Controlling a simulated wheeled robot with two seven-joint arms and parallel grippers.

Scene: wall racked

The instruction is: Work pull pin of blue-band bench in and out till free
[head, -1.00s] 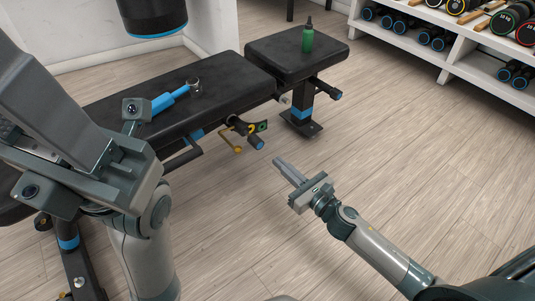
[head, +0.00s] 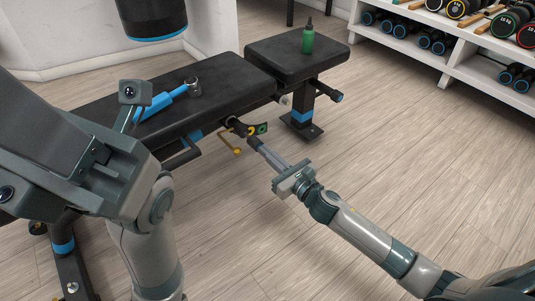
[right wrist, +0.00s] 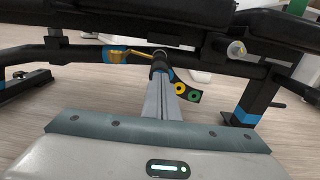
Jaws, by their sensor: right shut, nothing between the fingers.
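The bench (head: 225,85) has black pads and blue bands on its frame. Its pull pin (head: 254,143) has a dark knob below the seat side; in the right wrist view the pin (right wrist: 160,62) shows a blue ring just beyond the fingers. My right gripper (head: 265,152) is shut and empty, fingertips at the knob's end; I cannot tell if they touch. It also shows in the right wrist view (right wrist: 163,95). The knob's far side is hidden. My left gripper (head: 90,165) is large at the left, over the bench's near end; its fingers cannot be made out.
A yellow bent rod (head: 238,151) and a black plate with coloured rings (head: 262,128) flank the pin. A blue-handled tool (head: 165,101) and a green bottle (head: 308,38) rest on the pads. A dumbbell rack (head: 455,55) stands at the back right. Floor at right is clear.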

